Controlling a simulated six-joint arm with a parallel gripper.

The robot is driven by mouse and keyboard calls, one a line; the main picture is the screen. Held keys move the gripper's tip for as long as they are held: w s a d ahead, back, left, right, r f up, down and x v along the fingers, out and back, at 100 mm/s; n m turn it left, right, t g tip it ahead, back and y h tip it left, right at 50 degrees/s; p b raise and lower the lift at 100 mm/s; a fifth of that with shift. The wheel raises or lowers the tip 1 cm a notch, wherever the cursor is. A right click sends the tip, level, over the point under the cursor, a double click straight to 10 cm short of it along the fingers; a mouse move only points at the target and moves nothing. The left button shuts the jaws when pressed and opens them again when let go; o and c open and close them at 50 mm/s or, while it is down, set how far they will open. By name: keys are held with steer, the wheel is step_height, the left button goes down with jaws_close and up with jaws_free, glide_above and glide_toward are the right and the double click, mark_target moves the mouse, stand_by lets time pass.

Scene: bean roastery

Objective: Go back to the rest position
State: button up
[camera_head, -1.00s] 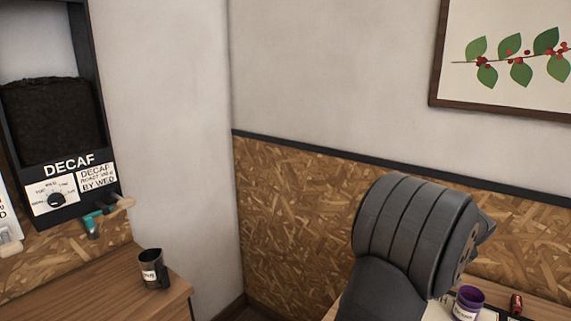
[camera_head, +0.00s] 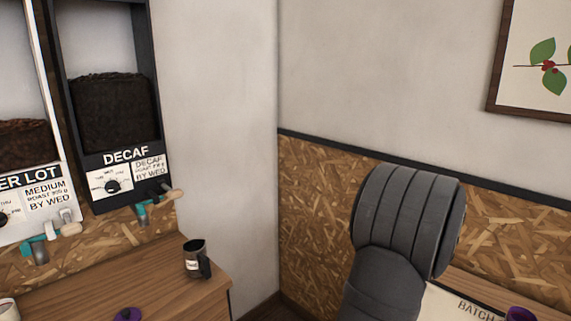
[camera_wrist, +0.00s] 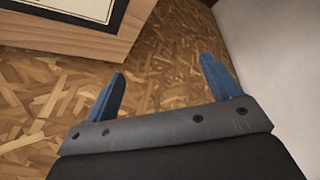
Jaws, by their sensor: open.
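My gripper (camera_wrist: 162,88) shows in the wrist view with its two blue fingers spread wide apart. Nothing is between the fingers. Behind them is the brown wood-chip panel (camera_wrist: 60,90), with a wooden table edge (camera_wrist: 105,48) at the upper left. In the head view my grey arm stands in front of the wall panel at the lower right, and the fingers are hidden there.
A purple lid (camera_head: 127,314) lies near the lower edge. A purple cup (camera_head: 518,314) is partly visible at lower right, beside a BATCH sheet (camera_head: 462,309).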

steer(key=w+a+n+y, duration=0.1)
steer(key=w+a, duration=0.3)
steer(key=a, duration=0.5)
steer(key=w+a+n, duration=0.2)
steer(key=w+a, duration=0.1)
steer(key=a, duration=0.7)
steer(key=shift+w+r+y, duration=0.25)
steer(key=shift+w+y, duration=0.15)
